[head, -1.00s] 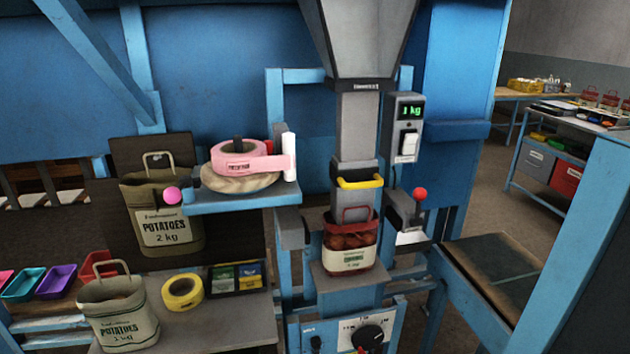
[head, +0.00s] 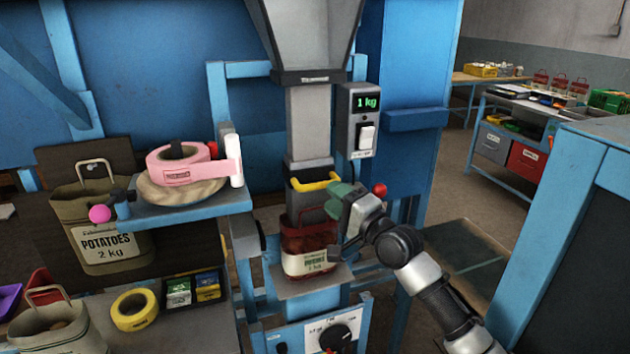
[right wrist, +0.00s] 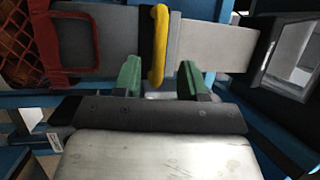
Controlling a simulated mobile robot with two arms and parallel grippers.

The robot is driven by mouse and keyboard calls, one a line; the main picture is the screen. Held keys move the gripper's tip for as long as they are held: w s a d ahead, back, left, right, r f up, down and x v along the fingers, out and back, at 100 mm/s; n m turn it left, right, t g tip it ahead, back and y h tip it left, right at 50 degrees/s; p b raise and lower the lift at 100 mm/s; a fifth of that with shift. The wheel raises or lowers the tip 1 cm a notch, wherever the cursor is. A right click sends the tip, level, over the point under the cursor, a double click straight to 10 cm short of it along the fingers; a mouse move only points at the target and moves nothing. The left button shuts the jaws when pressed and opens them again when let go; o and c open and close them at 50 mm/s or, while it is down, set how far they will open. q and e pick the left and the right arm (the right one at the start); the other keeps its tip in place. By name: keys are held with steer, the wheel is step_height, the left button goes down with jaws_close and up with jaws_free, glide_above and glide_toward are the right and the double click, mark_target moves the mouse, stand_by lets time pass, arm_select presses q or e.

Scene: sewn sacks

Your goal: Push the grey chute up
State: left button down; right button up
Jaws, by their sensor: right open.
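The grey chute (head: 309,125) hangs below the hopper, with a yellow handle (head: 317,183) across its lower end. Under it a red sack (head: 307,250) with a white label stands on a small grey platform, its red handle raised. My right gripper (head: 340,202) is at the right of the yellow handle. In the right wrist view its green fingers (right wrist: 160,74) are apart and empty, with the handle (right wrist: 160,40) in line between them; I cannot tell whether they touch it. The chute (right wrist: 215,46) also shows there. My left gripper is not in view.
A scale box (head: 363,120) reading 1 kg hangs right of the chute. A red-knobbed lever (head: 379,189) is close behind my right gripper. A blue shelf (head: 190,208) with pink tape juts out at left. A control panel with a dial (head: 335,337) is below the platform.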

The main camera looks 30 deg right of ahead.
mark_target(319, 186)
steer(key=p+x, duration=0.1)
steer(key=x, duration=0.4)
steer(key=shift+w, duration=0.3)
steer(key=shift+f, duration=0.1)
jaws_close()
